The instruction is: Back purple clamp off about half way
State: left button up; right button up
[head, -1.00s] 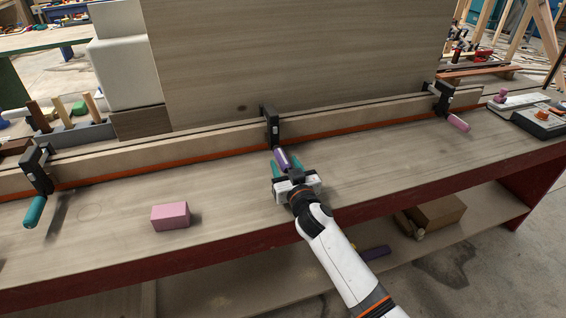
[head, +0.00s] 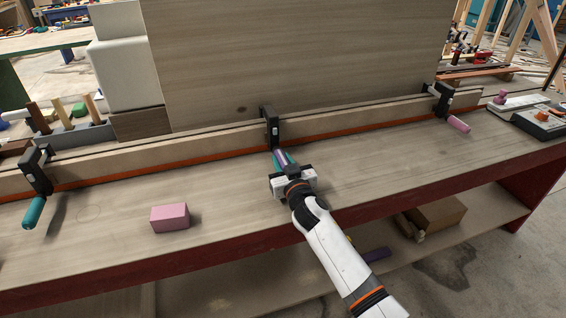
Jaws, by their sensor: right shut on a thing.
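The purple clamp (head: 271,125) sits at the middle of the long wooden stringer (head: 205,146), its dark frame over the top edge. Its purple handle (head: 281,156) points down toward the front of the bench. My right gripper (head: 282,160) is shut on this handle, its teal fingers on either side of it. The gripper body hides the handle's lower end. The clamp's screw and pad are too small to read. My left gripper is not in view.
A teal-handled clamp (head: 36,178) is on the stringer at left, a pink-handled clamp (head: 443,101) at right. A pink block (head: 169,218) lies on the bench (head: 120,234). A tall wooden panel (head: 300,55) stands behind. The bench front is otherwise mostly clear.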

jog(key=n, duration=0.3)
jog(key=shift+n, duration=0.4)
jog(key=o, duration=1)
jog(key=p+v, duration=0.1)
jog(key=v, duration=1.1)
